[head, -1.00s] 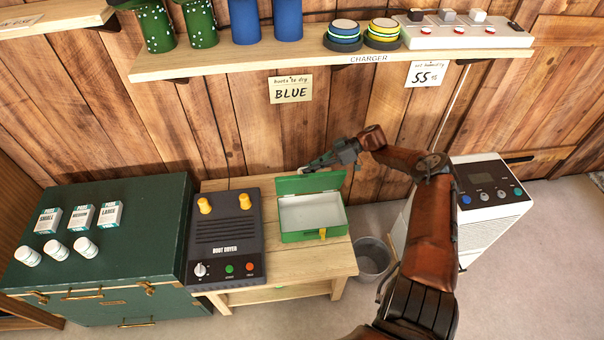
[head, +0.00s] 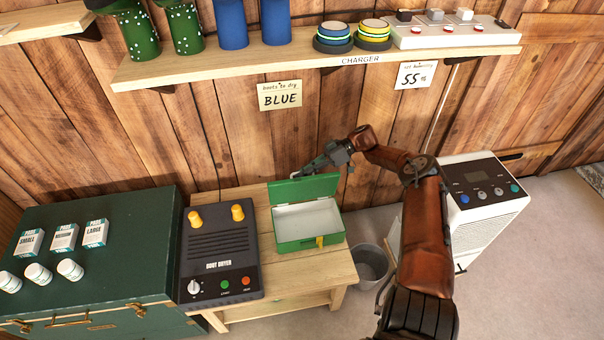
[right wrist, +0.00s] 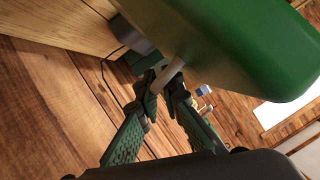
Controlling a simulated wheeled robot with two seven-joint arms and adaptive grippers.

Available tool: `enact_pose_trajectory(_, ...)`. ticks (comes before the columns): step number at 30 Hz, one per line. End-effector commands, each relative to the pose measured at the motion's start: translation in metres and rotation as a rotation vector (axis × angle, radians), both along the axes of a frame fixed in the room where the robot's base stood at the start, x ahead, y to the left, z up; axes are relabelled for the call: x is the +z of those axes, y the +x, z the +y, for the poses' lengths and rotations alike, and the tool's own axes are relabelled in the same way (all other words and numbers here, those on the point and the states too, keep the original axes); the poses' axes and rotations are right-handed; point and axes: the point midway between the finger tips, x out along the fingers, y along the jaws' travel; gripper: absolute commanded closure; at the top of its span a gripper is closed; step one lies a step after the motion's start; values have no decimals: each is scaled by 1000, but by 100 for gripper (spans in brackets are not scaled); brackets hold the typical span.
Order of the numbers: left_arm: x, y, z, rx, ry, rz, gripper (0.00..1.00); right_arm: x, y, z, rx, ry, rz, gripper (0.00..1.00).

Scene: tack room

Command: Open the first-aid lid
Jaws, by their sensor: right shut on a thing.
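The green first-aid box (head: 308,243) stands on the small wooden table. Its lid (head: 305,189) is raised at the back, and the pale, empty-looking inside shows. A yellow latch (head: 320,241) is on the front. In the right wrist view my right gripper (right wrist: 165,88) is shut on a pale bar-like handle (right wrist: 169,74) beside the large green lid (right wrist: 245,45). The fingertips partly hide the handle. My left gripper is not in view.
The boot dryer (head: 218,240) stands close left of the box. A green trunk (head: 110,235) with small cartons and white bottles is further left. A grey bucket (head: 370,264) and white dehumidifier (head: 485,205) are at right. A shelf (head: 200,68) hangs above.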

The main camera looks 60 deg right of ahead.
Motion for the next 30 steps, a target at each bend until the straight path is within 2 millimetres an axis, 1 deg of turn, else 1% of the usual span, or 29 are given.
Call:
enact_pose_trajectory(1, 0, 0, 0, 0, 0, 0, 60, 0, 0, 1, 1, 0, -1, 100)
enact_pose_trajectory(2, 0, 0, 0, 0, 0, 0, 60, 0, 0, 1, 1, 0, -1, 92)
enact_pose_trajectory(5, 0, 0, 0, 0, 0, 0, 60, 0, 0, 0, 1, 0, -1, 86)
enact_pose_trajectory(13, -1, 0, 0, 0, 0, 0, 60, 0, -1, -1, -1, -1, 0, 86)
enact_pose_trajectory(16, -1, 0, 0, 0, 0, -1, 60, 2, -5, -6, -2, -2, 1, 86)
enact_pose_trajectory(24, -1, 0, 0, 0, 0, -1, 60, 20, -33, -35, -3, -3, 0, 86)
enact_pose_trajectory(30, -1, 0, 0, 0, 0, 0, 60, 28, -45, -46, 0, -1, -1, 86)
